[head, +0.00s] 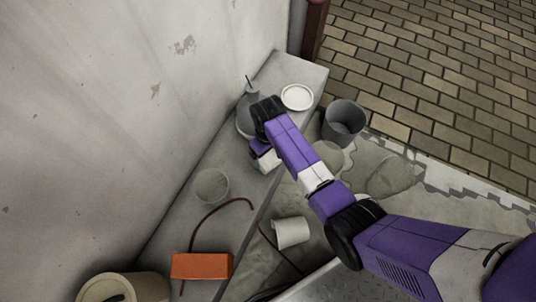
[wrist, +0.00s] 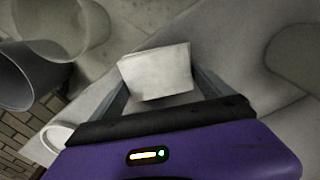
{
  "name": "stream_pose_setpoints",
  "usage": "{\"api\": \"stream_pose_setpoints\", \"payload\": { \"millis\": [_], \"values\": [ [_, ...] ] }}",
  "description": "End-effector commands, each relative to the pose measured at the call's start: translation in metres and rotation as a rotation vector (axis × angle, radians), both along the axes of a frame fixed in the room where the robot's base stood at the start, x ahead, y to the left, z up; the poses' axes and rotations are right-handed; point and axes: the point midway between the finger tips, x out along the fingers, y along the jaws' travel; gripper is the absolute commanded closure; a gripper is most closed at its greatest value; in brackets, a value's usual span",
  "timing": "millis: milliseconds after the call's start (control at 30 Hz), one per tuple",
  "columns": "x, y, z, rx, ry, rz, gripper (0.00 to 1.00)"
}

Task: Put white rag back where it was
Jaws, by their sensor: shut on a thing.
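The white rag (wrist: 155,70) is a small folded white square. My gripper (wrist: 162,84) is shut on it, with a finger at either side in the wrist view. In the head view the rag (head: 268,161) shows as a small pale patch at the end of my gripper (head: 264,154), over the grey ledge (head: 232,205) along the wall. My arm hides part of the ledge there. I cannot tell whether the rag touches the ledge.
A grey spouted can (head: 246,122) and a white plate (head: 297,97) stand near my gripper. A dark grey bucket (head: 343,125) is right of the ledge. A pale bowl (head: 211,185), reddish hose and orange block (head: 202,266) occupy the ledge's nearer part. A white pot (head: 291,232) lies tipped.

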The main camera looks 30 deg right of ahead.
Motion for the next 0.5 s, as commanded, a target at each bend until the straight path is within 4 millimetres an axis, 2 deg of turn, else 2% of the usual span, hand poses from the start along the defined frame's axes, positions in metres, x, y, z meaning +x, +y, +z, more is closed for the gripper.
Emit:
{"api": "stream_pose_setpoints", "payload": {
  "millis": [33, 400, 433, 467, 500],
  "values": [
    [0.0006, 0.0000, -0.0056, 0.000, -0.001, 0.000, 0.42],
    [0.0005, 0.0000, -0.0073, 0.000, -0.001, 0.000, 0.42],
    [0.0005, 0.0000, -0.0070, 0.000, -0.001, 0.000, 0.06],
    [0.0005, 0.0000, -0.0067, 0.000, -0.001, 0.000, 0.00],
    [0.0005, 0.0000, -0.0067, 0.000, -0.001, 0.000, 0.00]
  ]
}}
